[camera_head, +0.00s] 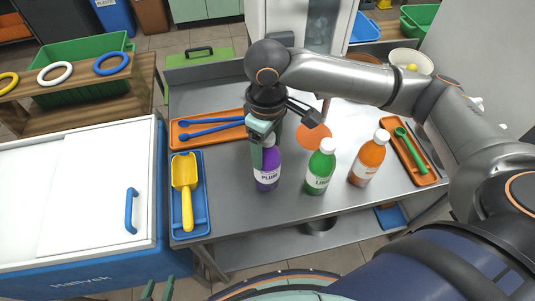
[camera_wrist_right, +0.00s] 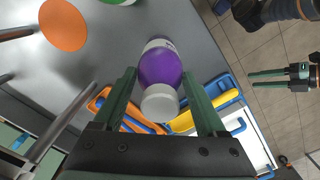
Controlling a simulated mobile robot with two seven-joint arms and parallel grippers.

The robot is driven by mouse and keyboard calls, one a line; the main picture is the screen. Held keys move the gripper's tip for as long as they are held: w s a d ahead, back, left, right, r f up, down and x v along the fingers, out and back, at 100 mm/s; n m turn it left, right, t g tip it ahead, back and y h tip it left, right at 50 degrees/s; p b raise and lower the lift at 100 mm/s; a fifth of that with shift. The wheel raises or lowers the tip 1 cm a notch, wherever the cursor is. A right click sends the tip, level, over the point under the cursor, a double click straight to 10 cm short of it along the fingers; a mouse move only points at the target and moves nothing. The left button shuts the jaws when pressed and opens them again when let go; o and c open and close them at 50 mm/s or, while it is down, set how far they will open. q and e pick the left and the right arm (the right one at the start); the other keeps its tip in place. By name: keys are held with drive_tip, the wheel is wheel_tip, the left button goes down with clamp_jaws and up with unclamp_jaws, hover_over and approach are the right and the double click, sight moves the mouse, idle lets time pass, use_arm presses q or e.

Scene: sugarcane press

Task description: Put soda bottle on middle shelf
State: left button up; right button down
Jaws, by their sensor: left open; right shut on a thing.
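A purple soda bottle labelled PLUM (camera_head: 267,174) stands upright on the steel table (camera_head: 225,205); its white cap and body also show in the right wrist view (camera_wrist_right: 160,66). My right gripper (camera_head: 264,138) reaches down from above and is shut on it near the cap, with a finger on each side. A green bottle (camera_head: 320,168) and an orange bottle (camera_head: 369,160) stand to its right. My left gripper (camera_head: 158,288) is open and empty at the bottom edge, away from the table; it also shows in the right wrist view (camera_wrist_right: 283,77). I cannot identify the middle shelf.
An orange tray with blue utensils (camera_head: 180,138) and a blue tray with a yellow scoop (camera_head: 203,212) lie left of the bottle. Another orange tray (camera_head: 425,180) lies right. A white and blue chest (camera_head: 90,195) stands left; a lower shelf (camera_head: 270,248) runs beneath the table.

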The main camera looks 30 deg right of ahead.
drive_tip(key=shift+s+f, duration=0.1)
drive_tip(key=shift+f, duration=1.35)
unclamp_jaws()
